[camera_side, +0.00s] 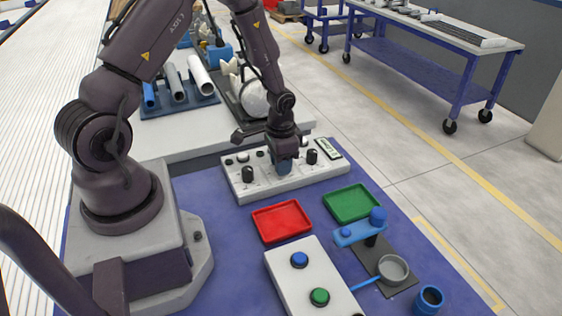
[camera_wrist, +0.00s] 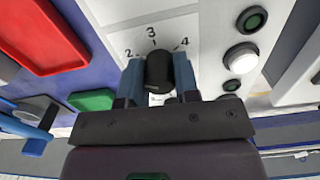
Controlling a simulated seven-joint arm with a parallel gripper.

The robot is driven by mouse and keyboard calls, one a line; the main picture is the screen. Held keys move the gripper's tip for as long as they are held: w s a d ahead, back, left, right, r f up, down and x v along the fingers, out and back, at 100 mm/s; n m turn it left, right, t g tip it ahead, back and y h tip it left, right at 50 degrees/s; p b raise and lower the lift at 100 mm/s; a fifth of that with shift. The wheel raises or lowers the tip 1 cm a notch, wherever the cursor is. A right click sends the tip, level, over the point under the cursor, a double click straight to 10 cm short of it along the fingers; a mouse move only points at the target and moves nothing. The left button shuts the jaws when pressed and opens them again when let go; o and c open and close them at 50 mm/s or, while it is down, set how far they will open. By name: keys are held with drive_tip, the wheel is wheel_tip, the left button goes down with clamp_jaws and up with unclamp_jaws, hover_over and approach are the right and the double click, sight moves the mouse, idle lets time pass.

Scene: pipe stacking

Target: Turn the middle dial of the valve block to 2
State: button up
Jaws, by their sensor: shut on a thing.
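The valve block (camera_side: 268,186) is a long white panel with several black dials. My gripper (camera_side: 281,165) is down over its middle, and its blue fingers hide the middle dial in the side view. In the wrist view the black middle dial (camera_wrist: 158,66) sits between the two fingertips. My gripper (camera_wrist: 157,78) is shut on it there. The printed marks 2, 3 and 4 show around the dial, with 3 straight above it. The dial's top lies under the 3, but I cannot make out a pointer line. The left dial (camera_side: 247,174) and right dial (camera_side: 311,157) stand clear of my fingers.
A red tray (camera_side: 281,221) and a green tray (camera_side: 351,203) lie in front of the block. A white button box (camera_side: 313,275) and a blue-armed fixture (camera_side: 360,232) stand nearer. Pipes in a rack (camera_side: 180,88) are behind. Small buttons (camera_side: 243,157) are on the block.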

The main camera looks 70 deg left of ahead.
idle(0.4)
drive_tip(key=o, duration=0.9)
drive_tip(key=shift+r, duration=0.1)
wheel_tip(320, 180, up, 13)
drive_tip(key=shift+f, duration=0.1)
